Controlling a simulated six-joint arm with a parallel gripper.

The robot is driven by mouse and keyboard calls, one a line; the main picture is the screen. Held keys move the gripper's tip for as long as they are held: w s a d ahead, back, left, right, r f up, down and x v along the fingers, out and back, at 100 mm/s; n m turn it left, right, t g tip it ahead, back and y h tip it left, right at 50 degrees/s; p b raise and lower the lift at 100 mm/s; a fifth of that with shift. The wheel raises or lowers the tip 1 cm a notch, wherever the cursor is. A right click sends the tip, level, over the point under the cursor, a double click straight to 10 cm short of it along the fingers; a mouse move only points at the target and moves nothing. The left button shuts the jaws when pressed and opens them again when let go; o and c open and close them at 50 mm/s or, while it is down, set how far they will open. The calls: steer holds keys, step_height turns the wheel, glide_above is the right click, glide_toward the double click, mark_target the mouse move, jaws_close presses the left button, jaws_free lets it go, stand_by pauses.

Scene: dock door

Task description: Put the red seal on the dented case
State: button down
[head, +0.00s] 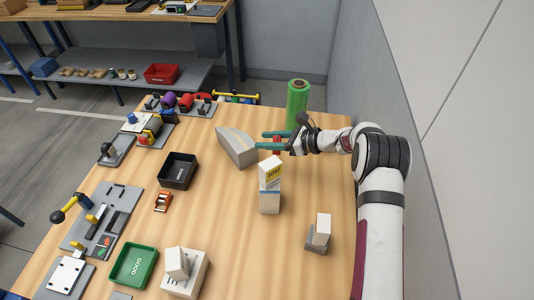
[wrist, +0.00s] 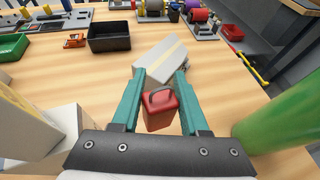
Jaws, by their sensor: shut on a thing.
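My gripper (head: 263,140) reaches in from the right above the table, with its teal fingers pointing left. It is shut on the red seal (wrist: 160,112), a small red block with a raised grip on top.
A box marked SOAP (head: 270,173) stands stacked close below my gripper. A green roll (head: 297,102) stands behind it. A black bin (head: 178,171), an orange item (head: 162,201) and a green GOOD bin (head: 134,265) are to the left. Bare table lies around the striped case.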

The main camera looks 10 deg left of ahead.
step_height(320, 180, up, 10)
steer(key=m+t, duration=0.1)
glide_above(232, 146)
steer(key=shift+t+h, duration=0.3)
step_height(232, 146, down, 7)
steer(key=shift+d+r, duration=0.1)
steer(key=shift+r, duration=0.1)
step_height(232, 146, down, 4)
steer(key=shift+w, duration=0.1)
steer(key=shift+f, duration=0.15)
steer(key=shift+c, duration=2.1)
jaws_free()
